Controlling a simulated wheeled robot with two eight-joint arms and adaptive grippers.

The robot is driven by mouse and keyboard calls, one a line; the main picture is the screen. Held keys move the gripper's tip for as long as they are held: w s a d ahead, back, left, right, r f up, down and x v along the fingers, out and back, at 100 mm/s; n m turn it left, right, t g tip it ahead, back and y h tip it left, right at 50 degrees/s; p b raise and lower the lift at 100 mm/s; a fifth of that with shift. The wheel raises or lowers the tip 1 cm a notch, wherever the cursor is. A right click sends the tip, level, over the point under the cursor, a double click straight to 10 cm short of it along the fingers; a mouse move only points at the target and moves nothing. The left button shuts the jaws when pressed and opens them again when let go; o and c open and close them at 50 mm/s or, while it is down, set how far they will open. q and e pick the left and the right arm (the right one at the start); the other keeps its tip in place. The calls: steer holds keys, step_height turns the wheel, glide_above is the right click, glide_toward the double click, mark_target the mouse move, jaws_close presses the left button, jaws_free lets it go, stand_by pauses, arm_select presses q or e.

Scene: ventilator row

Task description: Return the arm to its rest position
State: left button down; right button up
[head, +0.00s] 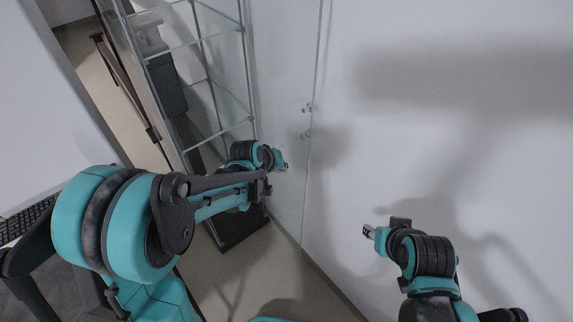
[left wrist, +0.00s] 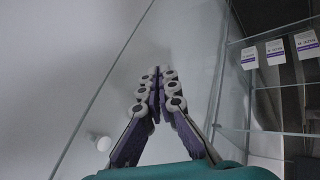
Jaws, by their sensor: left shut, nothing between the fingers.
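My left arm comes in from the left of the head view, teal and black, stretched toward the white cabinet doors. My left gripper (head: 281,164) is at its end, in front of the doors and just right of the glass shelving. In the left wrist view its two fingers (left wrist: 160,84) meet at the tips, shut with nothing between them. My right gripper (head: 369,231) is at the lower right of the head view, turned toward the left. It is too small there to tell whether it is open or shut.
White cabinet doors (head: 420,160) fill the right side, with two small round knobs (head: 307,108). A glass shelving unit (head: 190,45) stands left of the doors; white labelled boxes (left wrist: 306,43) show in the left wrist view. A keyboard (head: 25,218) lies at far left. Floor shows below.

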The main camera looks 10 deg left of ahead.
arm_select(q)
steer(key=s+a+r+m+y, duration=0.1)
steer(key=s+a+r, duration=0.2)
steer(key=s, duration=0.5)
steer(key=s+a+r+m+y, duration=0.1)
steer(key=s+a+r, duration=0.2)
steer(key=s, duration=0.5)
steer(key=s+a+r+m+y, duration=0.1)
steer(key=s+a+r, duration=0.2)
steer(key=s, duration=0.5)
steer(key=shift+a+r+m+t+p, duration=0.3)
steer(key=shift+a+r+t, duration=0.05)
steer(key=shift+r+t, duration=0.1)
